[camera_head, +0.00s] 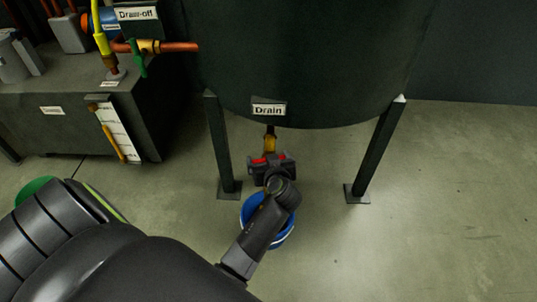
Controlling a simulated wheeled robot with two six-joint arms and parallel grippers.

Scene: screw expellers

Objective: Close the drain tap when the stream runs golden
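The dark green tank (310,60) carries a "Drain" label (268,110). Below the label a brass drain tap (270,144) hangs from the tank's underside. Red parts, apparently its handle, show at my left gripper (271,164). My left gripper is right at the tap, and its wrist hides most of the tap's lower end. I cannot tell whether the fingers are closed on the handle. A blue bucket (284,236) stands on the floor below, partly covered by my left arm. The stream and its colour are not clearly visible. My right gripper is not in view.
Tank legs stand left (223,145) and right (380,150) of the tap. At upper left are a dark box-like unit (60,125), a "Drain-off" label (137,13) and a copper pipe (178,47) with a green-handled valve. The floor at right is clear.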

